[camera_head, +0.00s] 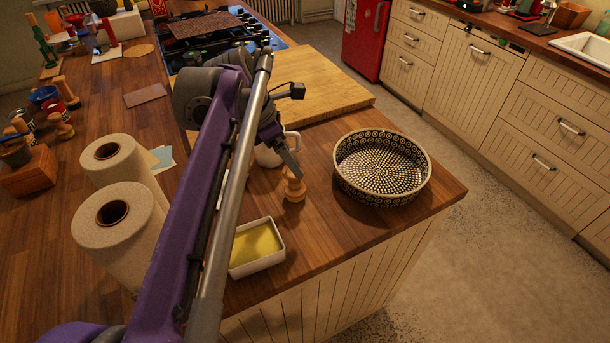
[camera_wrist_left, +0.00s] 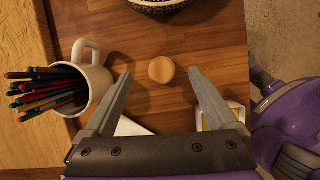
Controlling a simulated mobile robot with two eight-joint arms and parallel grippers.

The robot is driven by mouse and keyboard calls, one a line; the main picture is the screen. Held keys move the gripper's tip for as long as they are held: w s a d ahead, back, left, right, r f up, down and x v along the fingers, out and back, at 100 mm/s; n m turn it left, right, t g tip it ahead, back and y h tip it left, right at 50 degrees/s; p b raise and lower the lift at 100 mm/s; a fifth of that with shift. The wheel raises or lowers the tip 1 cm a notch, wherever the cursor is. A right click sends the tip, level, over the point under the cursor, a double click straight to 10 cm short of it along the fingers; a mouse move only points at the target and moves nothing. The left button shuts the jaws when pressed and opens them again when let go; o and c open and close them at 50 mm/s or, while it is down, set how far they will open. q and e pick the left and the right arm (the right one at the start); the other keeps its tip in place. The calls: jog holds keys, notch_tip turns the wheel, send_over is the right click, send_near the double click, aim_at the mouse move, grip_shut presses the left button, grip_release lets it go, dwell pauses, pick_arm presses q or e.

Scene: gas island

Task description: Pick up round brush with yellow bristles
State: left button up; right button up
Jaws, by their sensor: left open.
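The round brush (camera_head: 294,190) stands on the wooden counter near its front edge, just below my left gripper (camera_head: 291,164) in the head view. Its turned wooden handle shows; I cannot make out the bristles clearly. In the left wrist view the brush (camera_wrist_left: 161,69) is seen from above as a round wooden knob. The open fingers of my left gripper (camera_wrist_left: 160,74) are on either side of it in the picture, with clear gaps and nothing held. My right gripper is not in view.
A white mug (camera_wrist_left: 92,80) with several pencils stands close to the left finger. A patterned round dish (camera_head: 381,180) is right of the brush, a butter dish (camera_head: 262,263) nearer. A cutting board (camera_head: 320,90) lies behind; two paper rolls (camera_head: 120,225) stand left.

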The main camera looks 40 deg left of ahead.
aim_at(295, 190)
pick_arm(q)
jog(key=f, duration=0.1)
jog(key=d+f, duration=0.1)
jog(key=f, duration=0.1)
jog(key=shift+w+f, duration=0.15)
jog(key=shift+f, duration=0.15)
jog(key=shift+a+b+x, duration=0.2)
jog(key=shift+b+x, duration=0.05)
jog(key=shift+x, duration=1.25)
jog(key=shift+a+b+x, duration=0.15)
jog(key=shift+b+x, duration=0.1)
jog(key=shift+x, duration=1.25)
jog(key=shift+f, duration=0.15)
grip_shut()
